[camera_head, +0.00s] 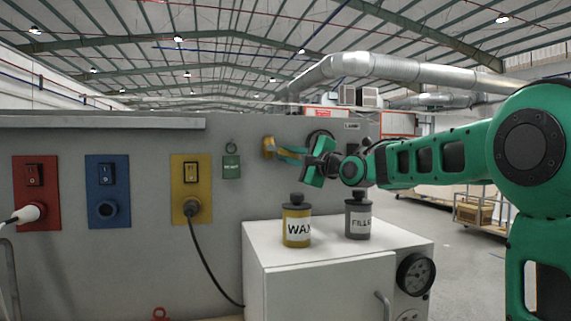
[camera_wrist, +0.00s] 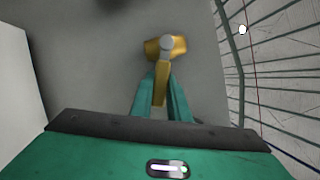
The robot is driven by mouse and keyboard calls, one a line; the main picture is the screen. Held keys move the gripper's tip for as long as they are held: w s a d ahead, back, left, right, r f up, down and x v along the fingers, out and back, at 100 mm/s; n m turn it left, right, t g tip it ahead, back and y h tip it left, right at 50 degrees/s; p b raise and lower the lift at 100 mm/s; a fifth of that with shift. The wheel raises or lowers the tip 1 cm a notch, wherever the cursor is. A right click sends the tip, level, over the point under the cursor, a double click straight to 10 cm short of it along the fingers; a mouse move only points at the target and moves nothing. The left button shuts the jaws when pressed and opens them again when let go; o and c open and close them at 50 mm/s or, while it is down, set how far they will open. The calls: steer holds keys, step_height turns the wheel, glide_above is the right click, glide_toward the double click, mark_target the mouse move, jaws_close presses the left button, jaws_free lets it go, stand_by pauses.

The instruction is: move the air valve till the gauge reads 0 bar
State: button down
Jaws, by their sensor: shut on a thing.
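The air valve is a yellow fitting (camera_head: 268,146) on the grey wall panel, left of my gripper (camera_head: 286,154). In the wrist view the yellow valve body (camera_wrist: 152,47) has a round grey hub, and its yellow lever (camera_wrist: 161,84) runs down from the hub between my two teal fingers. My gripper (camera_wrist: 161,92) is shut on this lever. In the head view my fingers partly cover the lever. A round dial gauge with a black rim (camera_head: 415,273) is on the side of the white cabinet at lower right. Its reading is too small to tell.
A yellow WAX can (camera_head: 297,228) and a grey FILLER can (camera_head: 358,219) stand on the white cabinet (camera_head: 270,250) below my gripper. Red (camera_head: 36,211), blue (camera_head: 122,172) and yellow (camera_head: 179,171) switch plates and a green tag (camera_head: 231,167) are on the panel to the left.

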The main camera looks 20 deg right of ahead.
steer(key=shift+r+n+g, duration=0.35)
steer(key=shift+n+g, duration=0.15)
steer(key=shift+n, duration=0.6)
steer(key=c, duration=1.7)
jaws_free()
steer(key=shift+r, duration=0.1)
steer(key=v, duration=1)
steer(key=shift+s+d, duration=0.15)
steer(key=shift+s, duration=0.1)
steer(key=shift+s, duration=0.1)
